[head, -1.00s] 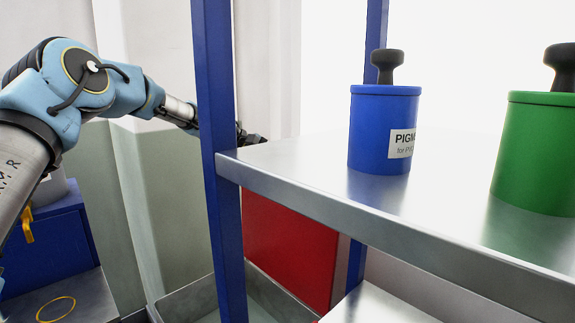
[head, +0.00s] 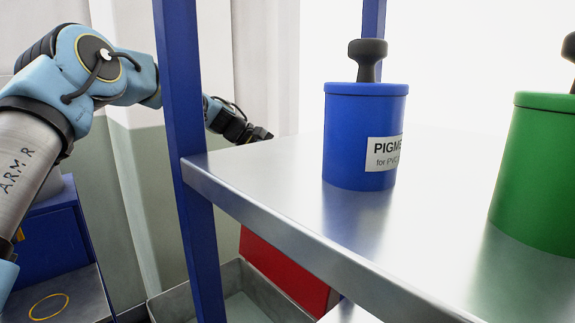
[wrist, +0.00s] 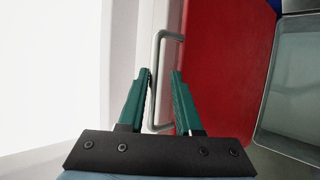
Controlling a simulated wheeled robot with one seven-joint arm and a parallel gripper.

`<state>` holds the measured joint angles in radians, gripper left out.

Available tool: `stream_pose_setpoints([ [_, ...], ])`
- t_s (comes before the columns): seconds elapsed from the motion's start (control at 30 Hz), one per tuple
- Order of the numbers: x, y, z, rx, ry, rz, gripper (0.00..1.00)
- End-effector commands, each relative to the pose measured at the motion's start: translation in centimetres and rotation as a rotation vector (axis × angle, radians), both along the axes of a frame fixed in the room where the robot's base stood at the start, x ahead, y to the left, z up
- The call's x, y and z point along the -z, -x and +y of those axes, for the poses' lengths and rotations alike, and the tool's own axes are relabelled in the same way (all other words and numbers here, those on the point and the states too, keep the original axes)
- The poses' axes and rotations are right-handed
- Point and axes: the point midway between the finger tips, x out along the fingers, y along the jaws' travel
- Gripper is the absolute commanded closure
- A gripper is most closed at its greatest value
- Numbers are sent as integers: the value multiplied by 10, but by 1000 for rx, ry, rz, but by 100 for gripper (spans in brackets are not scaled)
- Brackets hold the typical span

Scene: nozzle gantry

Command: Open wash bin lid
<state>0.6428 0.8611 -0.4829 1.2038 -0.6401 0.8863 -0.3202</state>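A red panel (wrist: 220,70), which looks like the wash bin lid, fills the middle right of the wrist view. A grey bar handle (wrist: 156,75) stands out from its left side. The panel also shows in the head view (head: 285,275), partly hidden below the shelf. My gripper (wrist: 163,76) is open, its two green fingers on either side of the handle's long bar. The bar lies between them in the picture; I cannot tell its depth or any contact. In the head view my gripper (head: 262,134) is dark and small, behind the shelf's far left edge.
A steel shelf (head: 270,190) with a blue post (head: 185,130) stands between the camera and my gripper. A blue pigment canister (head: 350,135) and a green canister (head: 535,170) stand on it. A grey tray (head: 180,305) lies below, beside the red panel.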

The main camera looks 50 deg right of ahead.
Motion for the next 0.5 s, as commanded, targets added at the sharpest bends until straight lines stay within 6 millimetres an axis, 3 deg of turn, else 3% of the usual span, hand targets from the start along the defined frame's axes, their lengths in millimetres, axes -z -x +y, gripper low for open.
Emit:
stream_pose_setpoints([
  [0.33, -1, -1, 1, 0, 1, -1, 58],
  [0.5, -10, -10, 13, -4, 3, -3, 58],
])
